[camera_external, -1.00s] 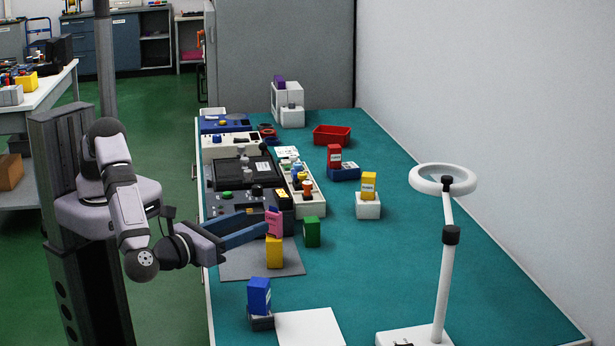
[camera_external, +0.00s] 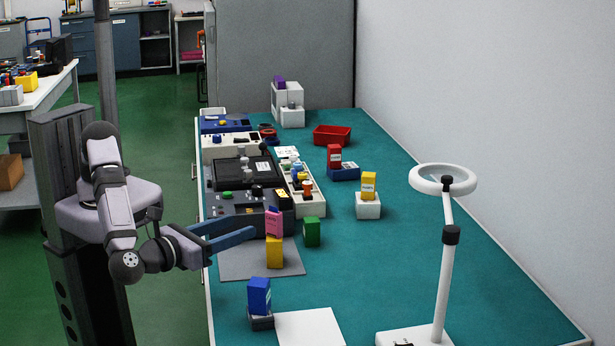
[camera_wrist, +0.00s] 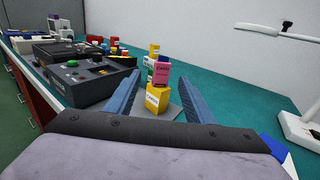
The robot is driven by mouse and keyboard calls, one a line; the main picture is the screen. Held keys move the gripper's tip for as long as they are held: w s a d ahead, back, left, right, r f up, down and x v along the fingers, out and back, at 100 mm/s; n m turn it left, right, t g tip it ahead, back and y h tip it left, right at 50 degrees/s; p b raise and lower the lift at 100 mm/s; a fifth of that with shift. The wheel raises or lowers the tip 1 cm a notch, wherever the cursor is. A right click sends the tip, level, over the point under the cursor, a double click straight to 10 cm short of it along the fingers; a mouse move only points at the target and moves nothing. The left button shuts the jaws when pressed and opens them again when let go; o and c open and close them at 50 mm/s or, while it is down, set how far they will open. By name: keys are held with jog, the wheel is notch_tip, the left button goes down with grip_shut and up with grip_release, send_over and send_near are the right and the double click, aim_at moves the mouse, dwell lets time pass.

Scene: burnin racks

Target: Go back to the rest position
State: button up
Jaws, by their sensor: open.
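My gripper (camera_external: 248,232) is open and empty at the left edge of the teal bench, with its blue fingers pointing right. A pink block (camera_external: 274,224) rests on top of a yellow block (camera_external: 275,252) on a grey mat (camera_external: 238,262). The fingertips are apart from the pink block, just to its left. In the wrist view the pink block (camera_wrist: 161,74) and the yellow block (camera_wrist: 157,99) stand upright beyond and between the spread fingers (camera_wrist: 158,92).
A green block (camera_external: 312,232) stands behind the stack. A blue block (camera_external: 259,295) on a dark base is in front. Black equipment (camera_external: 240,202) and a parts tray (camera_external: 318,203) lie behind. A ring lamp (camera_external: 450,250) stands at right. The bench's middle right is clear.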

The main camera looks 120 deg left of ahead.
jog(key=s+a+n+g+h+p, duration=0.1)
jog(key=s+a+n+h, duration=0.1)
jog(key=s, duration=0.3)
jog(key=s+a+n+g+h+p, duration=0.1)
jog(key=s+a+n+g+h, duration=0.1)
jog(key=s+a, duration=0.3)
jog(key=s+a+n+g+h+p, duration=0.1)
jog(key=s+a+n+g+h, duration=0.1)
jog(key=s, duration=0.4)
jog(key=shift+s+a+f+n+h, duration=0.1)
jog(key=shift+a+f+n+h, duration=0.05)
jog(key=shift+a+n+h, duration=0.35)
jog(key=shift+s+a+f+n+h, duration=0.1)
jog(key=shift+a+f+n+h, duration=0.05)
jog(key=shift+a+n+h, duration=0.3)
jog(key=s+d+f+n+h+p, duration=0.2)
jog(key=s+n+h, duration=0.25)
jog(key=s, duration=0.35)
jog(key=s+d+f+n+t+h+p, duration=0.1)
jog(key=s+d+f+n+h, duration=0.2)
jog(key=d+n, duration=0.3)
jog(key=shift+d+n+h+p, duration=0.35)
jog(key=shift+d+n+h, duration=0.05)
jog(key=shift+n+h, duration=0.55)
